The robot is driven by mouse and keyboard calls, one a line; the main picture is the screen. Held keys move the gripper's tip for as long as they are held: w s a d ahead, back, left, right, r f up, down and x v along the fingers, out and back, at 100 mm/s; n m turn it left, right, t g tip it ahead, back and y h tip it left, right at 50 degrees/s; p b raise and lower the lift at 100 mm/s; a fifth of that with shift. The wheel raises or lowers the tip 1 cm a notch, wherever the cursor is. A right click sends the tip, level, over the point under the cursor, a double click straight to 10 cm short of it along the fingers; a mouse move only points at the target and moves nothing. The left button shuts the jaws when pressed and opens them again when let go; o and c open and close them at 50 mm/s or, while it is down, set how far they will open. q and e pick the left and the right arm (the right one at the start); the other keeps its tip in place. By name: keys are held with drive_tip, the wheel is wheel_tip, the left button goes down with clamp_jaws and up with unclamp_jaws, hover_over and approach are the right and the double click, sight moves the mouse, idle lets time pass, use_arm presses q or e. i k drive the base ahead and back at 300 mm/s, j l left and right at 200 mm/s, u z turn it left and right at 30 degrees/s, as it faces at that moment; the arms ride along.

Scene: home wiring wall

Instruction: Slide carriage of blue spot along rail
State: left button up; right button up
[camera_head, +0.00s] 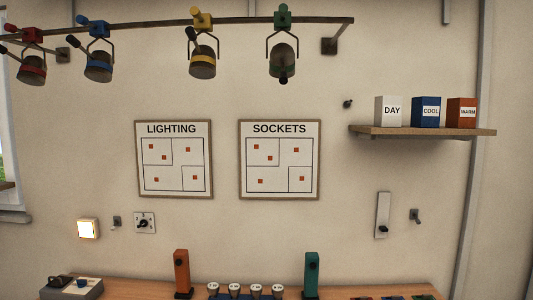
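A dark rail (150,25) runs across the top of the view along the wall. Several spots hang from it on coloured carriages. The blue carriage (97,29) sits on the rail left of the middle, and its spot with a blue band (98,66) hangs below it. The red carriage (31,35) is to its left, with a red-banded spot (32,70). The yellow carriage (201,20) is to its right, across a stretch of bare rail. The green carriage (285,18) is further right, near the rail's end. Neither of my grippers shows in this view.
A shelf (420,131) with boxes labelled DAY, COOL and WARM is at the right. LIGHTING (174,160) and SOCKETS (280,160) boards hang mid-wall. A table (130,290) below holds a grey box (72,289), orange (182,273) and teal (312,273) posts and several small round-topped items.

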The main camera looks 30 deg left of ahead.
sight(98, 29)
drive_tip(key=u, duration=2.15)
